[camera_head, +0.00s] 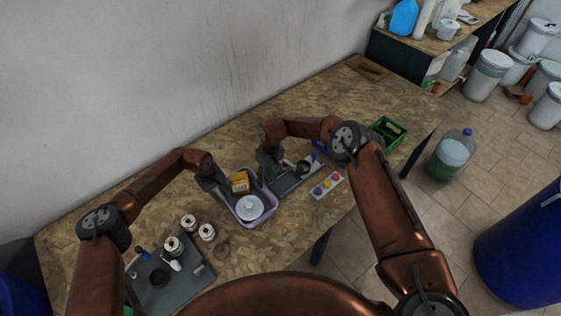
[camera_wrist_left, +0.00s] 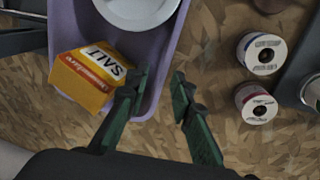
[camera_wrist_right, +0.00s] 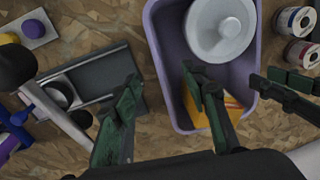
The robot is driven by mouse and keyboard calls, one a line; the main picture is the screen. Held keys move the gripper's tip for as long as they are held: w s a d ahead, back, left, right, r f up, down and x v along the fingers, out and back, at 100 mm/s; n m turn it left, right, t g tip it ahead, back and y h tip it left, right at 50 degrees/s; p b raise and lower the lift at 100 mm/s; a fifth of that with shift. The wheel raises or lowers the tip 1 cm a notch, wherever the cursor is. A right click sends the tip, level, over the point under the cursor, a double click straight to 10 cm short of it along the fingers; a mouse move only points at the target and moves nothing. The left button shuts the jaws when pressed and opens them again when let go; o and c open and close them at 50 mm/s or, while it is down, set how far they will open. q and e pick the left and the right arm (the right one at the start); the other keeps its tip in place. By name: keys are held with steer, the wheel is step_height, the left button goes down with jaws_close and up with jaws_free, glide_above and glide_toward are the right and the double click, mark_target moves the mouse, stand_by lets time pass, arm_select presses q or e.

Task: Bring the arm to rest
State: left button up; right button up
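My left gripper (camera_head: 226,196) hangs at the left side of the purple bin (camera_head: 269,211). In the left wrist view its fingers (camera_wrist_left: 162,88) are apart with nothing between them, beside the bin's wall. My right gripper (camera_head: 274,172) is above the table on the bin's right side. In the right wrist view its fingers (camera_wrist_right: 160,85) are apart and empty, one over the grey tray's side and one over the bin.
A grey device (camera_head: 290,182), a panel with coloured knobs (camera_head: 327,186) and a green crate (camera_head: 386,132) are to the right.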

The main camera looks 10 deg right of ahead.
steer(key=shift+r, duration=0.25)
steer(key=shift+a, duration=0.1)
stand_by(0.3)
